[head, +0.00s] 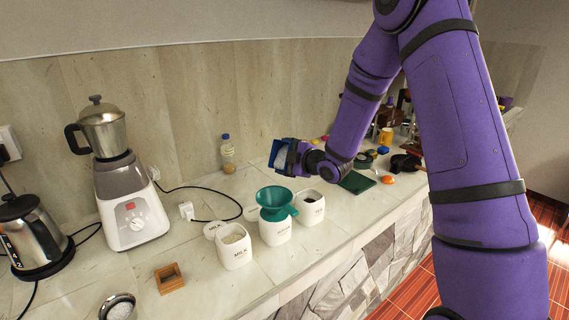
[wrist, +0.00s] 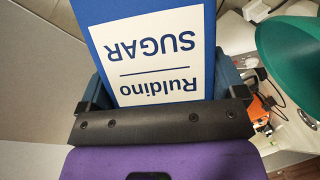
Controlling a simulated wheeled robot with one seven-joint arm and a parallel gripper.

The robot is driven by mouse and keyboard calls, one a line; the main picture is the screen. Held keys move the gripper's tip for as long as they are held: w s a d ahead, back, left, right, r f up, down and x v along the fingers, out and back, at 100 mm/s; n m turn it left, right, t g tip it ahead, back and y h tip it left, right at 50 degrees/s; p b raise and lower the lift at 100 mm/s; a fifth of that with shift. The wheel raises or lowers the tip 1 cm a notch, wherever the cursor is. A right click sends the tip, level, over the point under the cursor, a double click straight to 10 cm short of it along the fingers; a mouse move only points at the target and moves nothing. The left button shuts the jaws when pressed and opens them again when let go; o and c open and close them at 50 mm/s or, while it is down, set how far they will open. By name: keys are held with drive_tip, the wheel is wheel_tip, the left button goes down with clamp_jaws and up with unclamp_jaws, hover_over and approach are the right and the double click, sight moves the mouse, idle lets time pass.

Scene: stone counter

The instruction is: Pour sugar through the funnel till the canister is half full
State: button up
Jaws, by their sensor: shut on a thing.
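My gripper (head: 291,158) is shut on the blue sugar box (head: 279,155) and holds it above the counter, behind and above the funnel. In the wrist view the sugar box (wrist: 155,15) fills the top middle, its white label reading "Ruldino SUGAR" upside down. The green funnel (head: 273,200) sits on the white middle canister (head: 275,232), whose lettering is too small to read surely. The funnel also shows at the right edge of the wrist view (wrist: 292,50). The canister's inside and its sugar level are hidden by the funnel.
An open MILK canister (head: 234,251) stands left of the funnel and an open TEA canister (head: 310,212) right of it. A blender (head: 127,200), kettle (head: 33,240) and small wooden box (head: 169,278) stand left. A bottle (head: 228,155) is behind. A green board (head: 357,182) lies right.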

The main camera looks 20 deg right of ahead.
drive_tip(key=shift+s+a+f+n+t, duration=0.15)
drive_tip(key=shift+f+n+t, duration=0.3)
drive_tip(key=shift+f+n, duration=0.3)
drive_tip(key=shift+s+a+f+n+t, duration=0.15)
drive_tip(key=shift+f+n+t, duration=0.35)
drive_tip(key=shift+n, duration=0.35)
idle(6.4)
